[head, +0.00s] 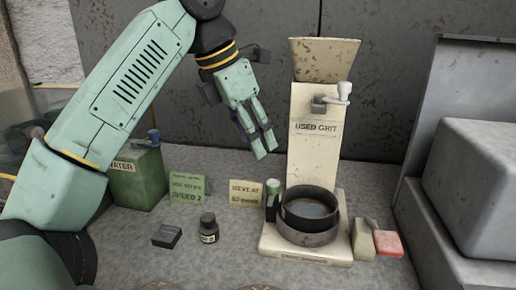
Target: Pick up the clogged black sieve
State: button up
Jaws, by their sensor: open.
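A round black sieve (310,221) with a grey, speckled middle sits on a dull grey ring (308,239) on the cream base of the stand marked "USED GRIT" (315,130). I cannot tell from here how clogged its mesh is. My gripper (265,149) is open and empty. It points down and to the right, in front of the dark back wall, above and to the left of the sieve in the picture and apart from it.
A green canister (138,178) and two small sign cards, green (188,189) and cream (247,194), stand left of the stand. A dark bottle (208,228) and a dark block (167,236) are in front. A red-ended block (386,243) and a big grey box (480,180) are at right.

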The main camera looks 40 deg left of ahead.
aim_at(306, 209)
jog(key=k, duration=1)
